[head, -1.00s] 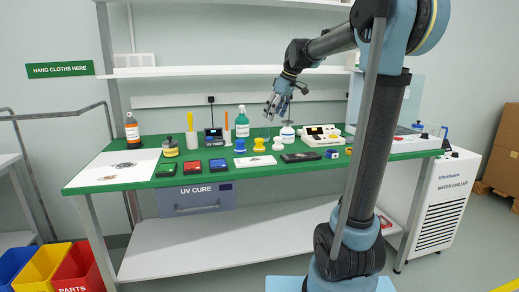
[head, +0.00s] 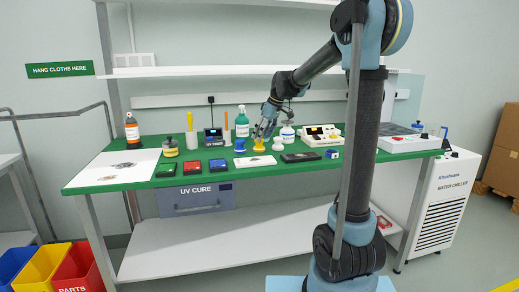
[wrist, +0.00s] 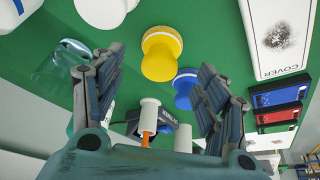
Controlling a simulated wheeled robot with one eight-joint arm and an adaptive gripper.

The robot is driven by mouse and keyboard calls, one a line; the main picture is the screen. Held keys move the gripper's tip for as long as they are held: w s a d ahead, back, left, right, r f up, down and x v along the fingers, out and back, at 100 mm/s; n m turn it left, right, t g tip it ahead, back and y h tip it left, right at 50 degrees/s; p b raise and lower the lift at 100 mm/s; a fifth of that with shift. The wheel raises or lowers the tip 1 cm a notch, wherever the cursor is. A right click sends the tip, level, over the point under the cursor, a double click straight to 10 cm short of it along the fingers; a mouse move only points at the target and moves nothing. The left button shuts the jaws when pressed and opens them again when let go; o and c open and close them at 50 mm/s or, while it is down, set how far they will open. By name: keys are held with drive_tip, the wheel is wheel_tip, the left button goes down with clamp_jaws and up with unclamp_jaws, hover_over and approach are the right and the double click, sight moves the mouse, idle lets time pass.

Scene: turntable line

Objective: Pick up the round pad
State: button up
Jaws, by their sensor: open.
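Three small round, knob-like pieces stand in a group on the green bench: a yellow one (head: 259,145), a blue one (head: 240,146) and a white one (head: 278,144). I cannot tell by name which is the round pad. My gripper (head: 261,136) is open and empty, just above and behind the yellow piece. In the wrist view the yellow piece (wrist: 161,53), with a cream rim below, lies between and beyond the open fingertips (wrist: 160,62). The blue piece (wrist: 185,88) is close to the right finger, partly covered by it. The white piece (wrist: 100,10) is at the top left.
A white COVER card (wrist: 278,38) lies in front of the group. A green bottle (head: 242,122), a white bottle (head: 287,133), a blue-screened device (head: 213,137) and upright sticks stand close behind.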

sight(259, 145)
drive_tip(key=shift+x, duration=2.8)
drive_tip(key=shift+c, duration=0.4)
drive_tip(key=c, duration=1)
